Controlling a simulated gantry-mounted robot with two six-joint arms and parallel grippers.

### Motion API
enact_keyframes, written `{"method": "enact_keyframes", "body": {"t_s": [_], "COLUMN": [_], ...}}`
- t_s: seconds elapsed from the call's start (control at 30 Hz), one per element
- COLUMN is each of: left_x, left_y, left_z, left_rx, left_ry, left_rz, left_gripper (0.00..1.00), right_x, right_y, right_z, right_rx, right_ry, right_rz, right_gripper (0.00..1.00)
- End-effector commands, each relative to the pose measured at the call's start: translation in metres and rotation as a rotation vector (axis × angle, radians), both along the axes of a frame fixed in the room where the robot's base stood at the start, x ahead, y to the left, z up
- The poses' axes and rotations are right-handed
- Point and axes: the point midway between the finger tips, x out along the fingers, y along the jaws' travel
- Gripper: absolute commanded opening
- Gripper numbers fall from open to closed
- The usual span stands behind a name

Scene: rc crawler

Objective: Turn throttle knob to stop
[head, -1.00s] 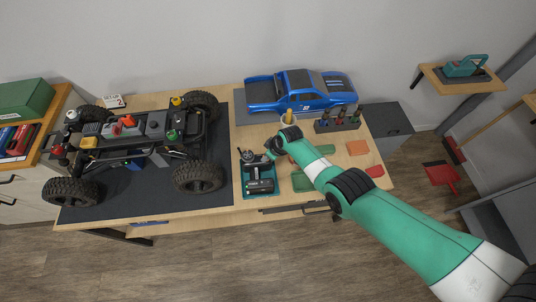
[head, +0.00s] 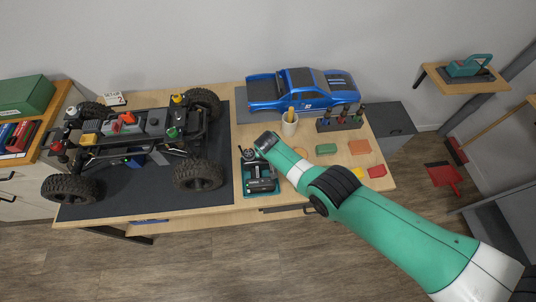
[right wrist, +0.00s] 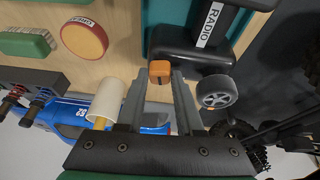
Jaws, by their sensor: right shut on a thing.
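The black radio transmitter (head: 262,177) lies in a teal tray (head: 247,192) on the workbench, right of the dark mat. In the right wrist view the radio (right wrist: 190,52) shows its "RADIO" label and a small grey-rimmed wheel (right wrist: 215,91). A small orange knob (right wrist: 160,71) stands at the radio's edge. My right gripper (right wrist: 161,82) is shut on this knob, with the fingers on either side of it. In the head view the fingers are largely hidden beside the radio's upper end. Any stop mark is not readable. My left gripper is not in view.
The crawler chassis (head: 140,135) stands on the dark mat (head: 110,208) at left. Coloured pads, including an orange one (head: 359,147), lie to the right.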

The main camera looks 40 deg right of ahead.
Motion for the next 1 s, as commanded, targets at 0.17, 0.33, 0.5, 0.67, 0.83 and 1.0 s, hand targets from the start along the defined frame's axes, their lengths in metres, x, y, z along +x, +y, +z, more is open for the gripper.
{"method": "enact_keyframes", "body": {"t_s": [0.17,0.33,0.5,0.67,0.83,1.0], "left_x": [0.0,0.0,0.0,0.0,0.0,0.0], "left_y": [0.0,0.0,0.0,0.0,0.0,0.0], "left_z": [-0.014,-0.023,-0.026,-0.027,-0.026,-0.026], "left_rx": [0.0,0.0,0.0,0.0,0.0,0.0], "left_ry": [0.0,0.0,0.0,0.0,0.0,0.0], "left_rz": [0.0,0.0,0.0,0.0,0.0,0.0], "left_gripper": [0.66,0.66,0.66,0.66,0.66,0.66], "right_x": [0.001,0.001,0.001,0.0,0.0,0.0], "right_y": [0.001,0.001,0.001,0.001,0.001,0.001], "right_z": [-0.004,-0.003,-0.002,-0.001,-0.001,-0.001], "right_rx": [0.001,0.001,0.001,0.0,0.0,0.0], "right_ry": [0.002,0.0,0.0,0.001,0.001,0.001], "right_rz": [-0.11,-0.183,-0.219,-0.23,-0.229,-0.229], "right_gripper": [0.0,0.0,0.0,0.0,0.0,0.44]}}
